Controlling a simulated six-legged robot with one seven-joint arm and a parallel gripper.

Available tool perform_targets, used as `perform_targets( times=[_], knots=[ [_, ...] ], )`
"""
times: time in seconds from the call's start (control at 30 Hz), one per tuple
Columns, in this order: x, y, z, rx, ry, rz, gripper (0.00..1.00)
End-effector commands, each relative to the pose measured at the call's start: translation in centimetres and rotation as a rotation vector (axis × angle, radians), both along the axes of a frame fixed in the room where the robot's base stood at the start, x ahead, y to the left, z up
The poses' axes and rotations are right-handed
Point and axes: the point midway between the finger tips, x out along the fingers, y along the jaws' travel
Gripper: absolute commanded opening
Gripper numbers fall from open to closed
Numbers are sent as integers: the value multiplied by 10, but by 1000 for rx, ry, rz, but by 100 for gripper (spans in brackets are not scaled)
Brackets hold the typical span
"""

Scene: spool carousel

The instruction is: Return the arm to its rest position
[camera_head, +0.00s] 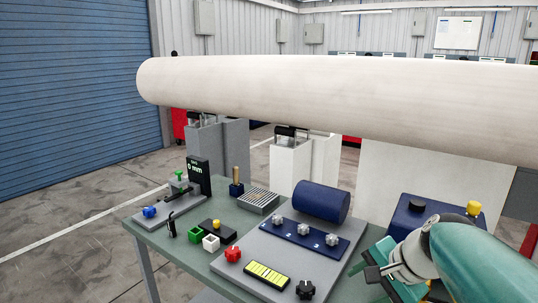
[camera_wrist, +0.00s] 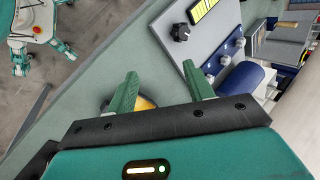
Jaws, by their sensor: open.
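My gripper (camera_wrist: 162,85) shows in the wrist view with its two green fingers spread apart and nothing held between them. It is above the green-grey table (camera_wrist: 155,55). In the head view my teal arm reaches in from the lower right, over the table's right end; the fingertips are hard to make out there. A yellow-orange round thing (camera_wrist: 146,102) lies beyond the left finger in the wrist view, partly hidden by the finger and the gripper body.
A large pale roll (camera_head: 330,95) spans above the table. A grey panel (camera_head: 240,262) carries a blue cylinder (camera_head: 320,202), several knobs and a yellow display (camera_head: 267,274). A dark blue box (camera_head: 408,222) with a black button (camera_head: 417,204) stands near my arm. Small coloured blocks sit at left.

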Motion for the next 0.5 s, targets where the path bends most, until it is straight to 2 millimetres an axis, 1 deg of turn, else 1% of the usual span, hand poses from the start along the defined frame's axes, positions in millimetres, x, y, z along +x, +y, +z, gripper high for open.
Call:
perform_targets(
  times=[0.03,0.1,0.2,0.3,0.4,0.5],
  knots=[
    [-15,13,0,-79,-18,85,52],
    [-35,23,-3,-188,-38,196,52],
    [-61,33,-7,-339,-74,356,52],
    [-85,39,-11,-484,-116,513,52],
    [-104,41,-14,-610,-155,648,52],
    [-115,41,-17,-697,-184,740,52]
  ],
)
